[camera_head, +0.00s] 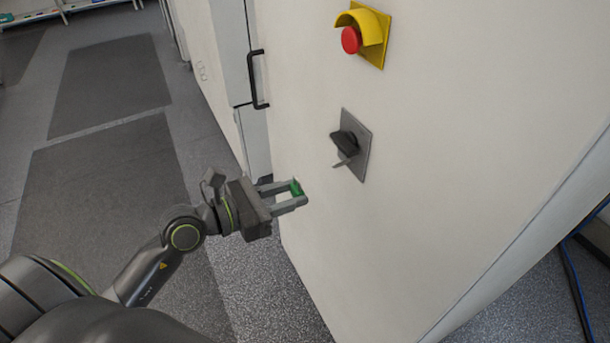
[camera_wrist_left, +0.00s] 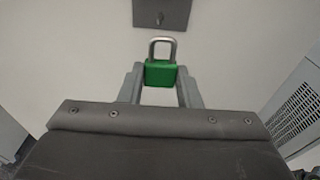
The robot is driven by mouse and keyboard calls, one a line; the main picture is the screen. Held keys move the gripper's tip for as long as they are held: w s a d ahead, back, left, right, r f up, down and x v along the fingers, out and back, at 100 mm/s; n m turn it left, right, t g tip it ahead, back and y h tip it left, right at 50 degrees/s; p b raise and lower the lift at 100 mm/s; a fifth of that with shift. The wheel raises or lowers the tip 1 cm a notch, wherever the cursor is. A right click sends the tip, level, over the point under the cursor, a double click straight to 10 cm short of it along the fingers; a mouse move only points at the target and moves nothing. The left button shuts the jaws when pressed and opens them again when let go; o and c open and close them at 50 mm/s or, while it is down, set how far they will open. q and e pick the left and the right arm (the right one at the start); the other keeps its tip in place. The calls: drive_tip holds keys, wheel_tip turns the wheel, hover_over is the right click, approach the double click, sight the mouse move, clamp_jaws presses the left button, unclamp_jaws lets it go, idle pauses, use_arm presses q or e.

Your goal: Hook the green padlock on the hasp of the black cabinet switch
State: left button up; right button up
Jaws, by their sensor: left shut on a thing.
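The green padlock (camera_head: 296,188) is between the fingertips of my left gripper (camera_head: 291,195), which is shut on its body. In the left wrist view the padlock (camera_wrist_left: 161,73) has its silver shackle pointing up, away from the gripper (camera_wrist_left: 160,80). The black cabinet switch (camera_head: 347,144) is on a grey plate on the pale cabinet front, with a small hasp tab (camera_head: 344,162) sticking out below the knob. The padlock is below and left of the switch, apart from it. The switch plate (camera_wrist_left: 162,14) is partly cut off at the top of the left wrist view.
A red emergency button (camera_head: 351,40) under a yellow shroud is above the switch. A black door handle (camera_head: 258,80) is at the cabinet's left. Blue cables (camera_head: 573,275) lie at the right. The cabinet front between padlock and switch is clear.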

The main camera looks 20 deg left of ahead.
sight(297, 185)
use_arm(q)
drive_tip(key=shift+w+d+r, duration=0.1)
drive_tip(key=shift+w+r, duration=0.1)
drive_tip(key=shift+r, duration=0.4)
drive_tip(key=shift+w+a+f, duration=0.1)
drive_tip(key=shift+w+a, duration=0.1)
drive_tip(key=shift+w, duration=0.05)
drive_tip(key=shift+w+d, duration=0.1)
drive_tip(key=shift+w, duration=0.1)
drive_tip(key=shift+w+d, duration=0.45)
drive_tip(key=shift+d, duration=0.05)
drive_tip(key=shift+w+d, duration=0.6)
drive_tip(key=shift+w, duration=0.15)
drive_tip(key=shift+b+x, duration=0.65)
drive_tip(key=shift+x, duration=2.1)
drive_tip(key=shift+w+d+f+b, duration=0.1)
drive_tip(key=shift+d+f+b, duration=0.05)
drive_tip(key=shift+f+b, duration=0.2)
use_arm(e)
drive_tip(key=shift+w+a+f, duration=0.15)
drive_tip(key=shift+a+f, duration=0.45)
drive_tip(key=shift+a, duration=0.15)
